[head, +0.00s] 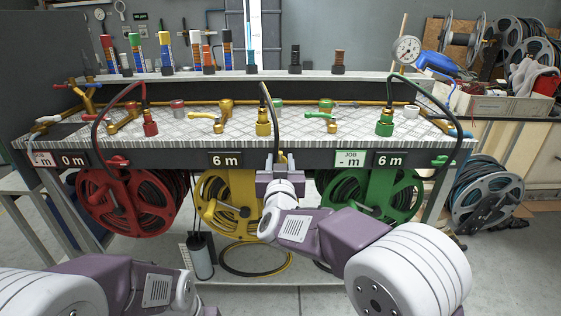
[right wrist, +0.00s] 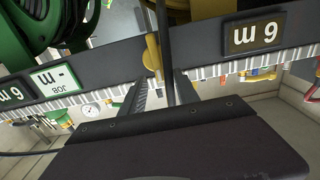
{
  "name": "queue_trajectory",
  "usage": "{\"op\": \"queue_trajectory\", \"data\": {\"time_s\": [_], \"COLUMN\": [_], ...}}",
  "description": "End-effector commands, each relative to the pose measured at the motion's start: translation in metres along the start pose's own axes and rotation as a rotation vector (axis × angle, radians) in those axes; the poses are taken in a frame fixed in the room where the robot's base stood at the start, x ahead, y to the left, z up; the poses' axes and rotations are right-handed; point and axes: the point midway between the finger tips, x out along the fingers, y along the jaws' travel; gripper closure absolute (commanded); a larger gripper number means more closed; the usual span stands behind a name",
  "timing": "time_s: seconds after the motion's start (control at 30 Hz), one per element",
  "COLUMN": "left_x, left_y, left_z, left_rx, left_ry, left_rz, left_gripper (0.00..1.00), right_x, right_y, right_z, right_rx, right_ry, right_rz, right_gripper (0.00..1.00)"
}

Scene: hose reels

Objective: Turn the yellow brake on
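The yellow hose reel (head: 214,219) hangs under the bench below the "6 m" display, with black hose wound on it. My right gripper (head: 277,162) is at the bench's front edge, just right of that display, and hides what is behind it. In the right wrist view a yellow lever-like part (right wrist: 152,52), probably the yellow brake, stands on the dark front panel. It lies near the tips of my right gripper (right wrist: 161,80), whose fingers are apart. I cannot tell whether they touch it. My left arm is low at the left, its fingers out of view.
A red reel (head: 128,203) with a red knob (head: 118,161) above it hangs at left, a green reel (head: 409,196) at right. Black hoses loop over the bench front. A yellow nozzle fitting (head: 263,128) and valves stand on the bench top (head: 290,126).

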Motion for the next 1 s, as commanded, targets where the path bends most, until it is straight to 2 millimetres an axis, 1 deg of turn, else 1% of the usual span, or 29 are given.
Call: {"op": "queue_trajectory", "data": {"time_s": [0.03, 0.13, 0.23, 0.4, 0.43, 0.47, 0.5, 0.57, 0.83, 1.0], "left_x": [0.004, 0.005, 0.005, 0.005, 0.005, 0.005, 0.005, 0.005, 0.005, 0.007], "left_y": [0.000, 0.000, 0.000, 0.000, 0.000, 0.000, 0.000, 0.000, 0.000, 0.000], "left_z": [0.000, 0.001, 0.000, 0.000, 0.000, 0.000, 0.000, 0.000, 0.000, 0.001], "left_rx": [0.000, 0.000, 0.000, 0.000, 0.000, 0.000, 0.000, 0.000, 0.000, 0.000], "left_ry": [0.000, 0.000, 0.000, 0.000, 0.000, 0.000, 0.000, 0.000, 0.000, 0.000], "left_rz": [0.000, 0.000, 0.000, 0.000, 0.000, 0.000, 0.000, 0.000, 0.000, 0.000], "left_gripper": [0.53, 0.53, 0.53, 0.53, 0.53, 0.53, 0.53, 0.53, 0.53, 0.53], "right_x": [0.008, 0.017, 0.020, 0.020, 0.020, 0.020, 0.020, 0.020, 0.020, 0.020], "right_y": [0.001, 0.000, 0.000, 0.000, 0.000, 0.000, 0.000, 0.000, 0.000, 0.001], "right_z": [0.002, 0.001, 0.000, 0.000, 0.000, 0.000, 0.000, 0.000, 0.003, 0.005], "right_rx": [0.000, 0.000, 0.000, 0.000, 0.000, 0.000, 0.000, 0.000, 0.001, 0.033], "right_ry": [0.000, 0.000, -0.001, -0.001, -0.001, -0.001, -0.001, -0.001, -0.006, -0.010], "right_rz": [0.002, 0.001, 0.000, 0.000, 0.000, 0.000, 0.000, 0.000, -0.001, -0.001], "right_gripper": [0.63, 0.63, 0.63, 0.63, 0.66, 0.74, 0.85, 1.00, 1.00, 1.00]}}
